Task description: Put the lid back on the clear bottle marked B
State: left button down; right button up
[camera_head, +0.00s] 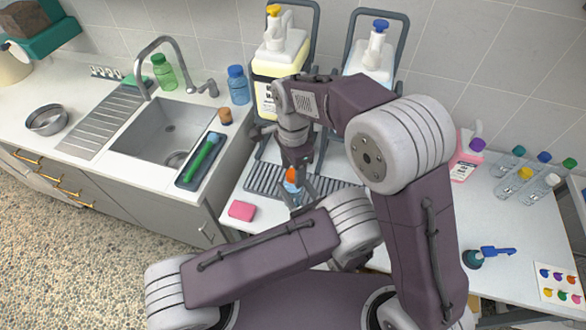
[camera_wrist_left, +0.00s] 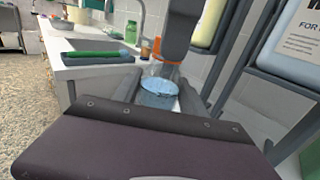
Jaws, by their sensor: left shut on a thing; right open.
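A small clear bottle with blue in it (camera_head: 291,188) stands near the drain rack. My left gripper (camera_head: 297,196) is shut on it; in the left wrist view the bottle (camera_wrist_left: 158,93) is between its fingers. Any letter on the bottle is not readable. An orange lid (camera_head: 292,174) is at the bottle's top, and in the left wrist view the lid (camera_wrist_left: 166,70) is just above or at the rim. I cannot tell whether it is seated. My right gripper (camera_head: 293,168) comes down from above and is open at the lid, its fingertips partly hidden.
Large dispensers with a yellow pump (camera_head: 280,60) and a blue pump (camera_head: 370,62) stand behind in racks. A pink sponge (camera_head: 242,211) lies at left front. The sink (camera_head: 165,132) is left.

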notch_tip(320, 180, up, 4)
jog(key=shift+r, duration=0.2)
jog(key=shift+c, duration=0.3)
